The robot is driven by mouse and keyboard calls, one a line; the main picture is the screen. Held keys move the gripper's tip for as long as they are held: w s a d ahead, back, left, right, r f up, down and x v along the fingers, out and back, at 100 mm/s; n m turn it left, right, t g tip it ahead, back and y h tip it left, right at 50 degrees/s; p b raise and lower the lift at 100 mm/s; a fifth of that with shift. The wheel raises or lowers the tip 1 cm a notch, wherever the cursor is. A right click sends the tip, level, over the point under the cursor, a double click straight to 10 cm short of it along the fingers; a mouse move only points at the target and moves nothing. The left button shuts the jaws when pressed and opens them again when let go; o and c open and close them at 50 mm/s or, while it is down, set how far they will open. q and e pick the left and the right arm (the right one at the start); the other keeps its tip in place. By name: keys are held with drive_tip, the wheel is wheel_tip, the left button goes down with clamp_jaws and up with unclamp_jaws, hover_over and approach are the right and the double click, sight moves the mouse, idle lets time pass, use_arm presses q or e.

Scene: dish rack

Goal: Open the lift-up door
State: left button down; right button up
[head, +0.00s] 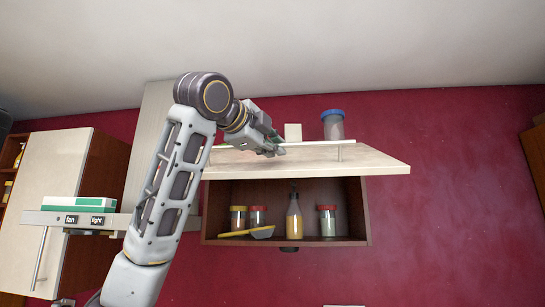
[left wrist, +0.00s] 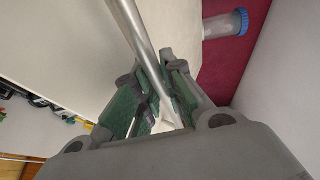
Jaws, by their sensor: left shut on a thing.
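The lift-up door (head: 365,160) is a pale panel, swung up to a nearly flat slant above the open wall cabinet (head: 362,215). Its long metal handle (head: 318,145) runs along the panel and also shows in the left wrist view (left wrist: 132,28). My left gripper (head: 274,148) is at the handle's left part, with the arm reaching up in front of the cabinet. In the left wrist view the green-padded fingers (left wrist: 160,90) are closed around the bar. My right gripper is not in view.
Jars (head: 327,222), a bottle (head: 294,216) and a yellow-handled utensil (head: 250,232) are in the cabinet. A blue-lidded jar (head: 333,126) stands above it. A range hood with fan and light labels (head: 85,219) is at left. The red wall at right is clear.

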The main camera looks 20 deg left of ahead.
use_arm(q)
drive_tip(key=shift+s+d+r+g, duration=0.1)
drive_tip(key=shift+s+r+g, duration=0.15)
drive_tip(key=shift+r, duration=0.45)
drive_tip(key=shift+s+d+r+g, duration=0.1)
drive_tip(key=shift+s+r+g, duration=0.15)
drive_tip(key=shift+r, duration=0.55)
drive_tip(key=c, duration=1.5)
unclamp_jaws()
drive_tip(key=shift+n, duration=0.3)
drive_tip(key=shift+s+a, duration=0.1)
drive_tip(key=v, duration=1.1)
drive_tip(key=shift+s, duration=0.35)
